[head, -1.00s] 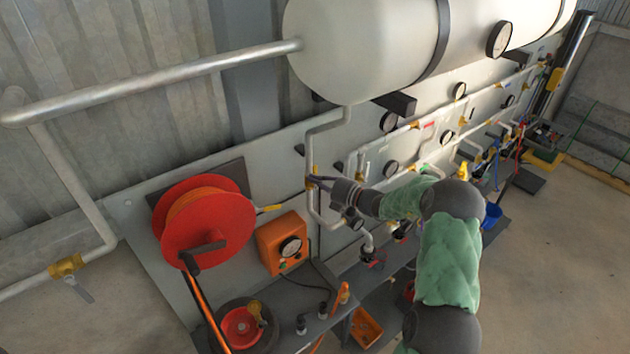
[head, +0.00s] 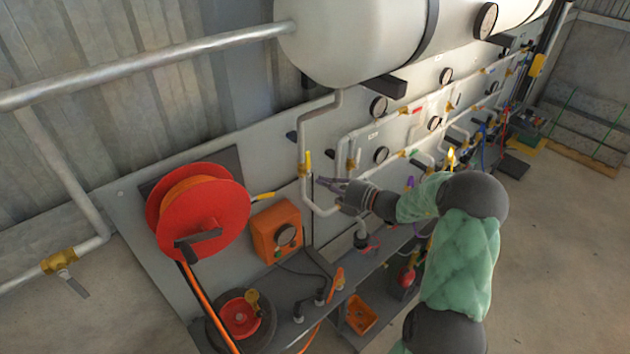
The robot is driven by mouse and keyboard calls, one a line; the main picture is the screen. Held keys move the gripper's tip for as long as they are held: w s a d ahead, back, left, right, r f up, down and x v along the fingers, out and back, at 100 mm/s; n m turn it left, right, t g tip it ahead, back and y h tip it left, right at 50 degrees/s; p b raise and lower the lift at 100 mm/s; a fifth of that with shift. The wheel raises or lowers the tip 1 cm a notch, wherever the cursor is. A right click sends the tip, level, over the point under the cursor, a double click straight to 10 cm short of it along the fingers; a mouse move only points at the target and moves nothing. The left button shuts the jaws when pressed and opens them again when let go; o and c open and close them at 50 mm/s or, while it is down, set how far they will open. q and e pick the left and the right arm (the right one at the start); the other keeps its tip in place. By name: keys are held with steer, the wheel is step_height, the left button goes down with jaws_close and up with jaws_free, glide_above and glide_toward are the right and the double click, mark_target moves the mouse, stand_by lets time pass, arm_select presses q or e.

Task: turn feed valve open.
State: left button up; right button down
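A small brass valve with a yellow lever (head: 308,162) sits on the vertical grey pipe (head: 304,138) below the tank's left part. The lever points up along the pipe. I take it for the feed valve; no readable label confirms this. My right gripper (head: 321,184) is just right of and slightly below the lever, with its fingers pointing left at the pipe. The fingers look parted, with nothing between them, and appear clear of the lever. My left gripper is out of view.
The white tank (head: 350,38) hangs above the panel. A red hose reel (head: 226,206) and an orange gauge box (head: 266,232) are left of the gripper. Other gauges and pipes line the panel to the right. A shelf (head: 285,310) juts out below.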

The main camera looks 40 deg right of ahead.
mark_target(307, 168)
steer(key=b+x, duration=0.2)
steer(key=x, duration=0.8)
steer(key=d+p, duration=0.1)
steer(key=d, duration=0.3)
steer(key=shift+r+m, duration=0.1)
steer(key=shift+m, duration=0.2)
steer(key=shift+a, duration=0.1)
